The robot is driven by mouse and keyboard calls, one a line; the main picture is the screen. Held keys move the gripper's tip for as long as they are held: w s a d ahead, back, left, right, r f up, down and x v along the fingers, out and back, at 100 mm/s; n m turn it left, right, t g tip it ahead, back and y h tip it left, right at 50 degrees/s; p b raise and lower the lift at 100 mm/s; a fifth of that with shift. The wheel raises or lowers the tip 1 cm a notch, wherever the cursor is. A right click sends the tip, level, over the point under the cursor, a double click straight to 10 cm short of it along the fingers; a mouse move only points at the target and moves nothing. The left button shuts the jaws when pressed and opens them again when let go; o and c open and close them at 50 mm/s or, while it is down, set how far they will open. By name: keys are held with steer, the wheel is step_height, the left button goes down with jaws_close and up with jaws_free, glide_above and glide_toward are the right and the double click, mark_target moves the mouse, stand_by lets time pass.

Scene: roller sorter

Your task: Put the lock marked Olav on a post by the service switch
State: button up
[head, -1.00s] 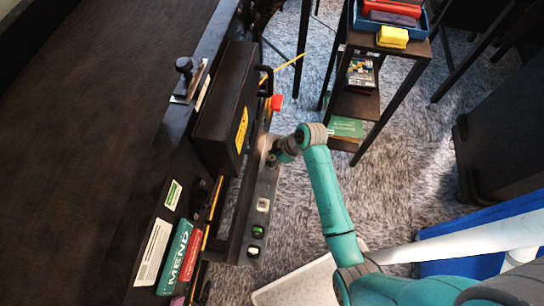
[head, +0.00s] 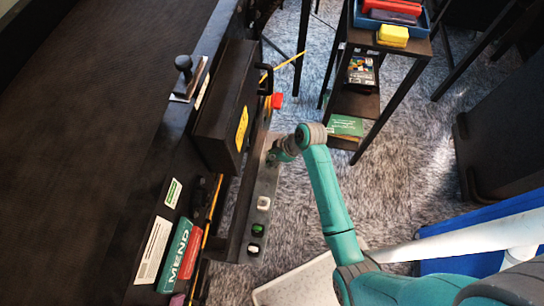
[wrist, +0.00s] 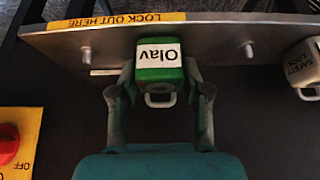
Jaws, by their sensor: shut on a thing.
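The green lock marked Olav (wrist: 158,72) is between the two fingers of my gripper (wrist: 160,82) in the wrist view. Its white label reads upside down and its handle-like loop faces me. The lock is against or just in front of the metal plate (wrist: 215,33) headed LOCK OUT HERE. One bare post (wrist: 86,52) shows left of the lock and another (wrist: 248,50) right of it. Whether a post is behind the lock is hidden. The red service switch (wrist: 8,145) is at the lower left. In the head view my gripper (head: 273,158) is at the rail; its lock is hidden.
A light SAFETY LOCK (wrist: 303,65) hangs right of the posts in the wrist view. In the head view, a white lock (head: 263,203), a green one (head: 257,230) and another white one (head: 253,248) sit along the rail. A black box (head: 222,110) stands beside my gripper.

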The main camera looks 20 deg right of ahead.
steer(key=o, duration=1.3)
steer(key=v, duration=1.2)
